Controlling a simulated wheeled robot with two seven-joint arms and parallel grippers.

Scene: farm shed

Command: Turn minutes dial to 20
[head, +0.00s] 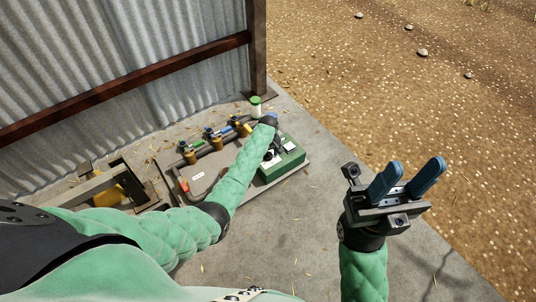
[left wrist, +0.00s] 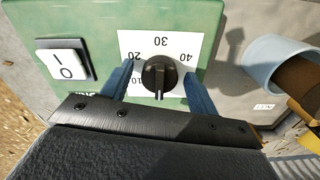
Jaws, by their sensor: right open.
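A green control box (head: 285,165) sits on the grey board in the head view. In the left wrist view, its face (left wrist: 90,22) carries a black dial knob (left wrist: 159,74) on a white number plate (left wrist: 181,42). The numbers 10, 20, 30 and 40 show around the knob. The knob's bar stands upright in this view, with a light mark near its lower end. My left gripper (left wrist: 157,88) has one blue finger on each side of the knob, with visible gaps. In the head view its fingers are hidden by my arm. My right gripper (head: 407,180) is open and empty over the concrete.
A white rocker switch (left wrist: 64,61) is on the box left of the dial. A light blue pipe end (left wrist: 275,62) is to the right. Valves with coloured handles (head: 212,137) and a green-lidded jar (head: 256,106) stand near the metal wall (head: 130,60). Concrete in front is clear.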

